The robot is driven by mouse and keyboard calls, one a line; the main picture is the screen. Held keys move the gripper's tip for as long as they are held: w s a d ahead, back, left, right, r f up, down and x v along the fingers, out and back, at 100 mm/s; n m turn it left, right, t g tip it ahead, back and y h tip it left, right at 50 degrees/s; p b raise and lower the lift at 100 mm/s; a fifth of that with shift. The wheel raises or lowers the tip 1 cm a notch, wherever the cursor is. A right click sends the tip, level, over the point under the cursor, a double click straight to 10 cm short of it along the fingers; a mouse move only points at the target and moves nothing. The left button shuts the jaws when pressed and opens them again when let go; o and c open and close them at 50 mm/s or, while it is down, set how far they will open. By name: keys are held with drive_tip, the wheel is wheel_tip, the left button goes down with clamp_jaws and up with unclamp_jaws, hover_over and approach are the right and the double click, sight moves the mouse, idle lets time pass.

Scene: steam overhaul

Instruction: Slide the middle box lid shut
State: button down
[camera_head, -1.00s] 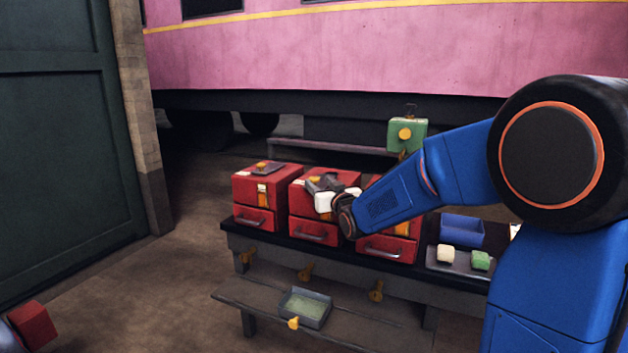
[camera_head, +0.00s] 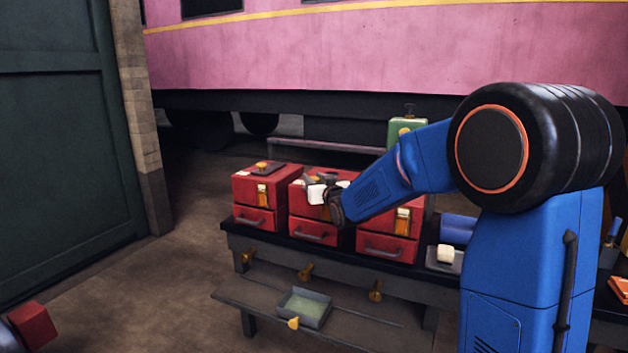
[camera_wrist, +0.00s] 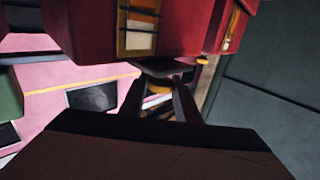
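Three red boxes with drawers stand in a row on the bench. The middle box (camera_head: 313,232) is partly covered by my gripper (camera_head: 318,186), which is over its top; its lid is largely hidden in the head view. The wrist view shows my gripper's two dark fingers (camera_wrist: 160,93) spread apart, with a yellow knob (camera_wrist: 158,89) between them and a grey plate (camera_wrist: 168,68) just beyond. Whether the fingers touch the knob is unclear. A red box front with an amber window (camera_wrist: 140,27) fills the top of the wrist view.
The left box (camera_head: 255,217) has a dark lid with a yellow knob on top. The right box (camera_head: 386,247) stands close under my forearm. A green box (camera_head: 400,125) stands behind. A tray (camera_head: 304,307) lies on the lower shelf. Open floor lies left of the bench.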

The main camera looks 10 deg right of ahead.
drive_tip(key=w+d, duration=0.2)
drive_tip(key=w, duration=0.1)
drive_tip(key=w+d, duration=0.1)
drive_tip(key=w, duration=0.1)
drive_tip(key=shift+d, duration=0.3)
drive_tip(key=shift+w+d+r, duration=0.1)
drive_tip(key=shift+w+d, duration=0.1)
drive_tip(key=c, duration=1.4)
unclamp_jaws()
drive_tip(key=shift+w+d, duration=0.1)
drive_tip(key=s+d, duration=0.1)
drive_tip(key=s, duration=1)
drive_tip(key=s+d, duration=0.1)
drive_tip(key=s, duration=0.5)
drive_tip(key=shift+s+d, duration=0.1)
drive_tip(key=shift+d, duration=0.25)
drive_tip(key=shift+s, duration=0.1)
